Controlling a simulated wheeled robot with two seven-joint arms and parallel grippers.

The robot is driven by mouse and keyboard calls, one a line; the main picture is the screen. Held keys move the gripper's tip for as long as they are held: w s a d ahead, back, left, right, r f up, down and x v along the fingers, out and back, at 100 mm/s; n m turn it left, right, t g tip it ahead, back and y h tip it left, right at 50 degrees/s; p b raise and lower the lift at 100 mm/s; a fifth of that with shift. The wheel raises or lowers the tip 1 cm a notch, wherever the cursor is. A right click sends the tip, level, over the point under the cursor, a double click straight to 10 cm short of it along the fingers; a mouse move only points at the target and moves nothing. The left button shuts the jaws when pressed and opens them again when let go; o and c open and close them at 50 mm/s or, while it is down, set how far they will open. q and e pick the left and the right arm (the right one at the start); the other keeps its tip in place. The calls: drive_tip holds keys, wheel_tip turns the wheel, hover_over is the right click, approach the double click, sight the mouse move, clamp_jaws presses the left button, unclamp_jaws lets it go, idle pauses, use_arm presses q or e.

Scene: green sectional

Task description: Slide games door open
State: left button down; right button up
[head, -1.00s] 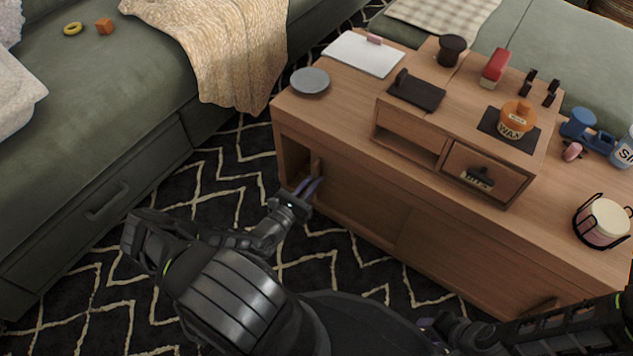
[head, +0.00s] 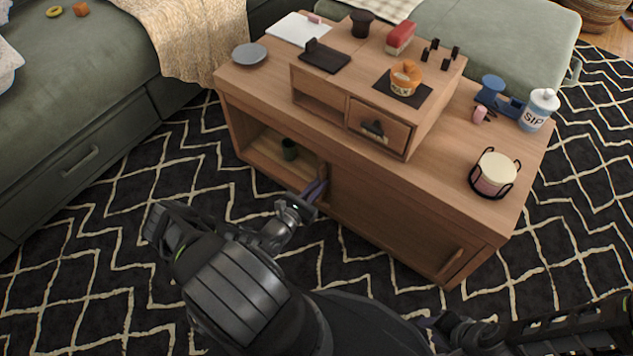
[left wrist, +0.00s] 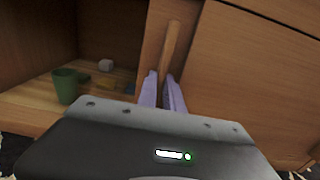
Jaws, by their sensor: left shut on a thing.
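The wooden cabinet (head: 235,95) has a sliding door (head: 375,205) along its front with an upright wooden handle (left wrist: 170,48) at its left edge. My left gripper (head: 313,190) is shut on that handle; its purple fingers (left wrist: 162,92) sit on both sides of it in the left wrist view. To the left of the door the compartment (head: 258,150) stands open. A green cup (head: 289,149) is inside; it also shows in the left wrist view (left wrist: 65,86) near small blurred items. My right gripper (head: 428,322) is low in the head view, its fingers mostly hidden.
A second handle (head: 450,262) is at the cabinet's right end. The top carries a grey plate (head: 249,54), a small drawer unit (head: 320,98), a candle holder (head: 494,174) and a SIP bottle (head: 539,110). A green sofa (head: 95,75) is on the left. Patterned rug (head: 110,240) lies around.

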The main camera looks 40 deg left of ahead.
use_arm(q)
drive_tip(key=shift+d, duration=0.15)
drive_tip(key=c, duration=1.5)
unclamp_jaws()
